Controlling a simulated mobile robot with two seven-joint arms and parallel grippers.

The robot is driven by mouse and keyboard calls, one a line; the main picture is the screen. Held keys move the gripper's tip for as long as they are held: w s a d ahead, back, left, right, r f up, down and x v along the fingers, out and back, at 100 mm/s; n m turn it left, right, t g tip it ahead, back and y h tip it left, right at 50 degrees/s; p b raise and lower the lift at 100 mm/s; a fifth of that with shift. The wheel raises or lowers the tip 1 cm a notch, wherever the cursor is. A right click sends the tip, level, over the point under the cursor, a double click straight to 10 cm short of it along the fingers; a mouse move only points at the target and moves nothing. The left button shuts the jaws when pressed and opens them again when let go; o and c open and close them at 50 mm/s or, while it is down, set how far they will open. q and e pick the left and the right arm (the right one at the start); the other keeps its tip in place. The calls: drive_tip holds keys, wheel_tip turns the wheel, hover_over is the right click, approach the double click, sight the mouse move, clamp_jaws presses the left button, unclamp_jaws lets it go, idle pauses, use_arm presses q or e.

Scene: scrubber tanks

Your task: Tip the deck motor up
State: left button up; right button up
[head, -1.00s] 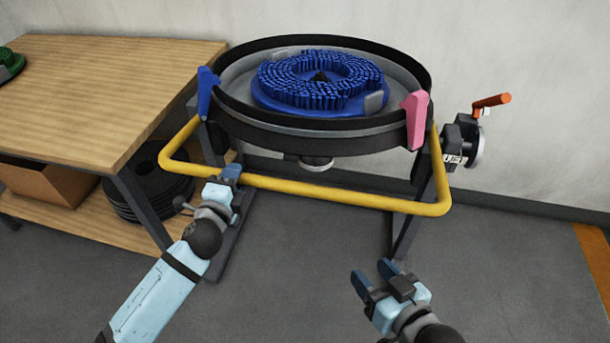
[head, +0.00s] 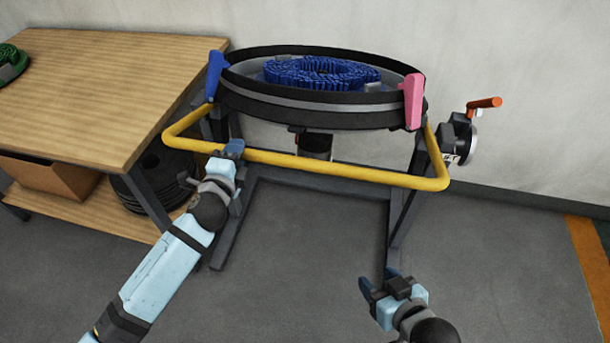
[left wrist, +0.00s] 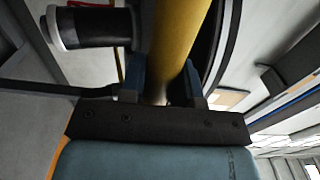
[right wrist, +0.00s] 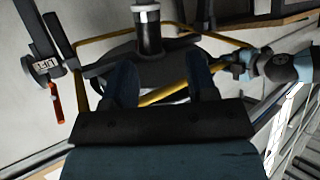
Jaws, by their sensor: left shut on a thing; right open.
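The deck (head: 320,112) is a round black and grey pan on a dark stand, holding a blue bristle brush (head: 320,73). Its front edge is tilted up, so the underside motor (head: 316,145) shows below it; the motor also shows in the right wrist view (right wrist: 147,30). A yellow bar (head: 330,166) loops around the front of the deck. My left gripper (head: 231,150) is shut on the bar's left part, and the left wrist view shows the bar (left wrist: 180,40) between its fingers. My right gripper (head: 380,280) is open and empty, low in front of the stand and apart from the bar.
A blue clamp (head: 215,74) and a pink clamp (head: 413,100) sit on the rim. A dial with an orange handle (head: 484,103) is at the right. A wooden bench (head: 90,95) stands close on the left. The floor in front is clear.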

sight(246, 92)
use_arm(q)
drive_tip(key=r, duration=0.1)
drive_tip(key=w+r+p, duration=0.1)
drive_tip(key=r+p, duration=0.1)
drive_tip(key=shift+w+d+r, duration=0.25)
drive_tip(key=shift+w+r, duration=0.05)
drive_tip(key=shift+r, duration=0.1)
drive_tip(key=shift+w+p, duration=0.15)
drive_tip(key=shift+p, duration=0.15)
use_arm(e)
drive_tip(key=shift+s+d+f+g, duration=0.2)
drive_tip(key=shift+d+f+g, duration=0.05)
drive_tip(key=shift+d+g, duration=0.15)
use_arm(q)
drive_tip(key=shift+r, duration=0.1)
drive_tip(key=w+r+p, duration=0.1)
drive_tip(key=w+d+r+p, duration=0.1)
drive_tip(key=r+p, duration=0.1)
drive_tip(key=w+r+p, duration=0.1)
drive_tip(key=r, duration=0.1)
drive_tip(key=shift+w+d+r, duration=0.15)
drive_tip(key=shift+w, duration=0.1)
drive_tip(key=shift+w+r+p, duration=0.2)
drive_tip(key=shift+w+p, duration=0.05)
drive_tip(key=shift+p, duration=0.15)
drive_tip(key=shift+w+d, duration=0.1)
drive_tip(key=shift+w, duration=0.05)
use_arm(e)
wheel_tip(246, 92, up, 5)
